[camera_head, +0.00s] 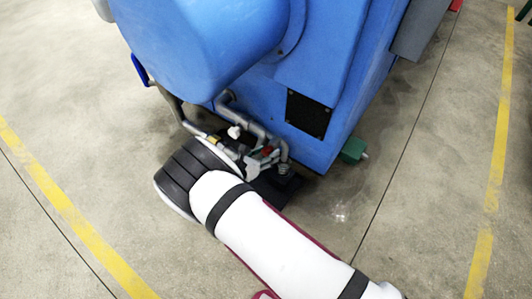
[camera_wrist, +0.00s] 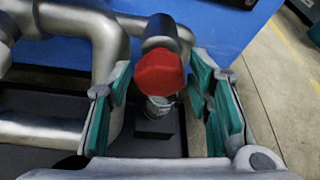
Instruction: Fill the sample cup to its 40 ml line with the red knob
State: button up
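The red knob (camera_wrist: 160,74) sits on the end of a grey pipe in the wrist view. A small patch of red shows by my gripper in the head view (camera_head: 267,151). My gripper (camera_wrist: 163,90) is open, with teal pads left and right of the knob and gaps on both sides. Under the knob is a small pale, clear-looking vessel (camera_wrist: 160,106), perhaps the sample cup, on a dark block (camera_wrist: 155,127). The knob hides its top. Its 40 ml line and liquid level cannot be made out.
Thick grey pipes (camera_wrist: 95,30) run at the left and close behind the knob. The blue machine body (camera_head: 330,70) rises behind them. A green part (camera_head: 353,150) sticks out at its right foot. Open concrete floor with yellow lines (camera_head: 490,180) lies around.

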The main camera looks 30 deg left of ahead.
dwell(0.3)
jog(key=v, duration=1.2)
dwell(0.3)
